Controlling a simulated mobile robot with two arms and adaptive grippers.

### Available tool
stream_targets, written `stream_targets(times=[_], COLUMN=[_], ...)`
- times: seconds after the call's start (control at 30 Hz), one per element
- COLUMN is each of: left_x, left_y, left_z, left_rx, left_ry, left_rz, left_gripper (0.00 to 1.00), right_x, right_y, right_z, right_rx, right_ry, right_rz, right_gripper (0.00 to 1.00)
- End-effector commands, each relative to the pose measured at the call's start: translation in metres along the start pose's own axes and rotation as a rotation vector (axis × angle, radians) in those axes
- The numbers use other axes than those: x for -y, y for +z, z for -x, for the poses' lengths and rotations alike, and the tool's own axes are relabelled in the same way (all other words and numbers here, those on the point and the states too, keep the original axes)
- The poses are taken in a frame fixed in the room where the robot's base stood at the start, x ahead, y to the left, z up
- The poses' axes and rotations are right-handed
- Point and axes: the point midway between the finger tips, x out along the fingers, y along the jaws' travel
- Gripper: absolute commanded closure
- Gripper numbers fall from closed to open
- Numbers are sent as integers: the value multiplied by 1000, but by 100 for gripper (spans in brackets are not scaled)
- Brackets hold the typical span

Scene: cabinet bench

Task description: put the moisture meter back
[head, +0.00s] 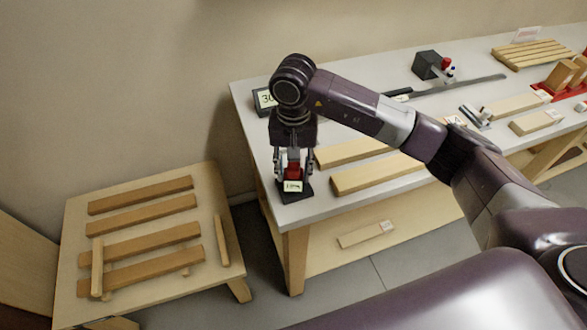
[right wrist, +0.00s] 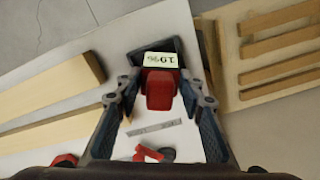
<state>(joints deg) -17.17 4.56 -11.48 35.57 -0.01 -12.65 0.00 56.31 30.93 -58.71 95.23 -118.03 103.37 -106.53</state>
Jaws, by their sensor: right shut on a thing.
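A dark base or holder (right wrist: 175,46) shows around the display end, near the bench's front left corner. I cannot tell whether the meter touches it. My left gripper is not in view.
Light wooden boards (head: 372,176) lie right of the gripper on the bench (head: 300,212). A dark box with a number display (head: 264,99) stands behind the gripper. A low wooden table (head: 143,210) with several slats is at left, across a gap.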

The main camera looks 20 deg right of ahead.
Motion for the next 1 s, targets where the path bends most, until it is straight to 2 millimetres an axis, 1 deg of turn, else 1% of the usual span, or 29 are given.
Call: stream_targets(times=[0.17,0.2,0.33,0.6,0.77,0.8,0.87,1.0], left_x=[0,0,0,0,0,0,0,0], left_y=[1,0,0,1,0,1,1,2], left_z=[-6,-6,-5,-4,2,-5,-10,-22], left_rx=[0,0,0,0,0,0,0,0], left_ry=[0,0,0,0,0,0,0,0], left_rz=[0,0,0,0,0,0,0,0], left_gripper=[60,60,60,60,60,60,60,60], right_x=[0,0,0,0,0,1,1,1], right_y=[0,0,0,0,0,-2,-2,-2], right_z=[-4,-4,-3,-2,4,7,17,48], right_rx=[-1,0,0,0,0,-4,-6,-8], right_ry=[-1,0,0,0,-1,-3,-3,-4], right_rz=[0,0,0,0,0,0,0,0], right_gripper=[94,62,48,47,47,47,47,47])
